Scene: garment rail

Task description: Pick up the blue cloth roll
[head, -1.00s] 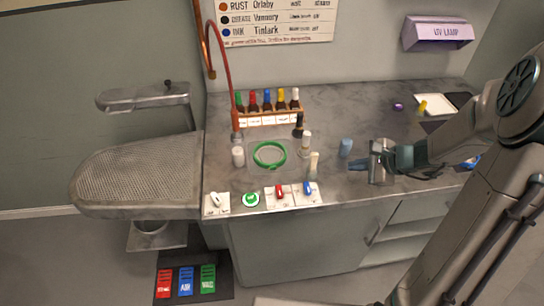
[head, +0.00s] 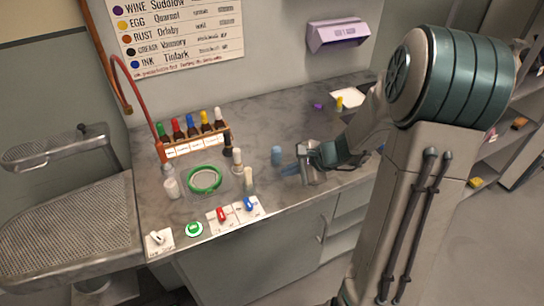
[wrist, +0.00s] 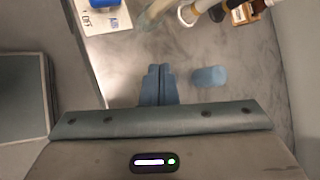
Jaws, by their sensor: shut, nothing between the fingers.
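A small light blue roll (head: 277,155) stands on the grey counter in the head view. It also shows in the wrist view (wrist: 208,76), just right of my fingers. My gripper (head: 291,171) is low over the counter, to the right of the roll and a little nearer the front edge. In the wrist view my gripper (wrist: 158,72) has its two blue fingers side by side, shut and empty. A gap of bare counter shows between the fingers and the roll.
Left of the roll stand small bottles (head: 238,160), a green ring (head: 205,180) and a rack of coloured bottles (head: 197,143). Switches (head: 222,215) line the front edge. A white tray (head: 347,97) lies at the back right.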

